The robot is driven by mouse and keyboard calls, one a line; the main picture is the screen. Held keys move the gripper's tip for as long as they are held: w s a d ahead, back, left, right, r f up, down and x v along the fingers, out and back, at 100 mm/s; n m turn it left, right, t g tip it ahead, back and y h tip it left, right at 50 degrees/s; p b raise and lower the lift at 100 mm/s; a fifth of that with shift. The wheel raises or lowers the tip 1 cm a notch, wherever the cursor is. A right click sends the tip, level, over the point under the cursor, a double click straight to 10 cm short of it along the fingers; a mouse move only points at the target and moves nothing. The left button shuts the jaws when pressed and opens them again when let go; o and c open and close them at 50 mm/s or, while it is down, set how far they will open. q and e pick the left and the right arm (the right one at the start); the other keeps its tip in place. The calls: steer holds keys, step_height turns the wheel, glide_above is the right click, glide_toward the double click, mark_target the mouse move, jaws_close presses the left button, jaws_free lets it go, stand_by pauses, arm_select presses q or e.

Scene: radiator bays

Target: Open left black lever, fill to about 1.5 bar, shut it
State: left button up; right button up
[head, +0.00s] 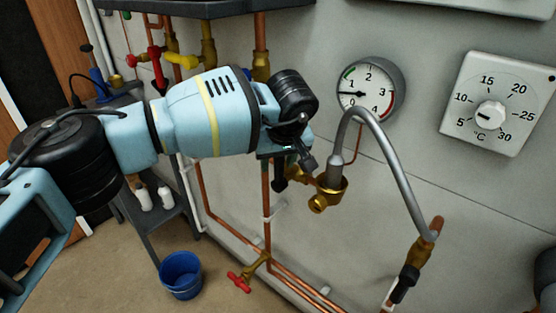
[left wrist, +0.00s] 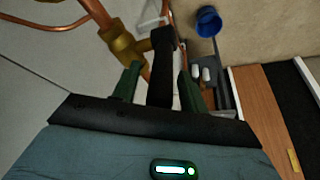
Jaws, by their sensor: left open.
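My left gripper (head: 291,172) is at the brass valve on the left end of the grey filling hose (head: 397,165). In the left wrist view its green fingers (left wrist: 158,88) stand open, one on each side of the left black lever (left wrist: 161,70). I cannot tell whether either finger touches it. The lever joins the brass valve (left wrist: 121,45); in the head view my gripper largely hides it. A second black lever (head: 404,284) is at the hose's lower right end.
A thermostat dial (head: 490,115) is on the wall at right. Copper pipes (head: 266,215) run below my arm, with a red-handled valve (head: 240,281) low down. A blue bucket (head: 181,275) stands on the floor. Red and yellow valve handles (head: 182,61) are behind my arm.

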arm_select(q)
steer(key=shift+c, duration=0.2)
steer(key=c, duration=0.7)
jaws_close()
arm_select(e)
steer(key=shift+s+f, duration=0.2)
steer(key=shift+s, duration=0.2)
